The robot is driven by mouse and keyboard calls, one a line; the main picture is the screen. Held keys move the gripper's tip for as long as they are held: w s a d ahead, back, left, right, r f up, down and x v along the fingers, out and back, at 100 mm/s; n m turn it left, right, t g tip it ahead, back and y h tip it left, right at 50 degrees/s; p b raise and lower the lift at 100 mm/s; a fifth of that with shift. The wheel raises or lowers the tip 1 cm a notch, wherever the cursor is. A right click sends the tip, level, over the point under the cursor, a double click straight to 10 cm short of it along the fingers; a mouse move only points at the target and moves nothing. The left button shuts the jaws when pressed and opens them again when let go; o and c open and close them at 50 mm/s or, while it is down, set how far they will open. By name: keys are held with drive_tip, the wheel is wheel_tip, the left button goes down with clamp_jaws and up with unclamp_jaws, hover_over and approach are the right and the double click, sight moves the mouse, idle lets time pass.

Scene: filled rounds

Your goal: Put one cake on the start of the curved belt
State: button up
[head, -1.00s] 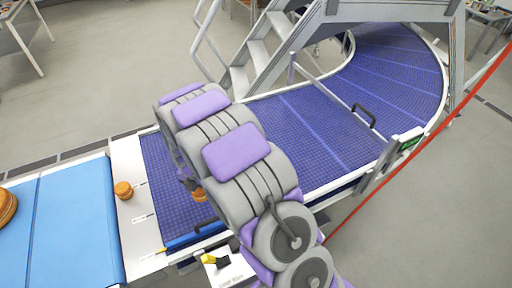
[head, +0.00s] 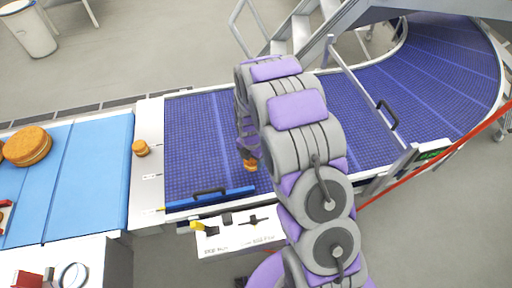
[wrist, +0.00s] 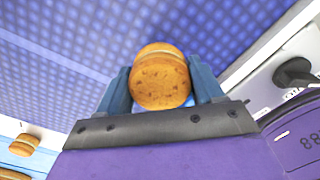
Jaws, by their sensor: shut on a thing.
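A small round golden cake (wrist: 160,78) sits between the two fingers of my gripper (wrist: 163,88) in the wrist view, with a finger against each side. In the head view the same cake (head: 250,165) shows below my arm, over the near part of the dark blue curved belt (head: 195,130). The wrist view has blue belt mesh behind the cake; I cannot tell whether the cake touches it. A second small cake (head: 140,148) stands on the white transfer plate (head: 148,180) left of the curved belt. My arm hides part of the belt.
A light blue flat belt (head: 88,170) lies at the left with a large round cake (head: 27,146) on it. A blue bar with a black handle (head: 210,192) edges the curved belt's near side, beside a control panel (head: 240,232). Metal stairs (head: 300,35) stand behind.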

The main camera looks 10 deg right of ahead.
drive_tip(key=w, duration=0.4)
drive_tip(key=w+d, duration=0.1)
drive_tip(key=w, duration=0.1)
drive_tip(key=shift+w+f, duration=0.25)
drive_tip(key=shift+f, duration=0.15)
drive_tip(key=shift+w+d, duration=0.4)
drive_tip(key=shift+d, duration=0.05)
drive_tip(key=shift+d+f, duration=0.2)
drive_tip(key=shift+f, duration=0.05)
wheel_tip(320, 180, down, 3)
drive_tip(key=shift+a, duration=0.4)
drive_tip(key=shift+o, duration=1.3)
drive_tip(key=shift+f, duration=0.1)
drive_tip(key=o, duration=0.5)
drive_tip(key=shift+d, duration=0.35)
drive_tip(key=shift+c, duration=0.2)
drive_tip(key=shift+a, duration=0.1)
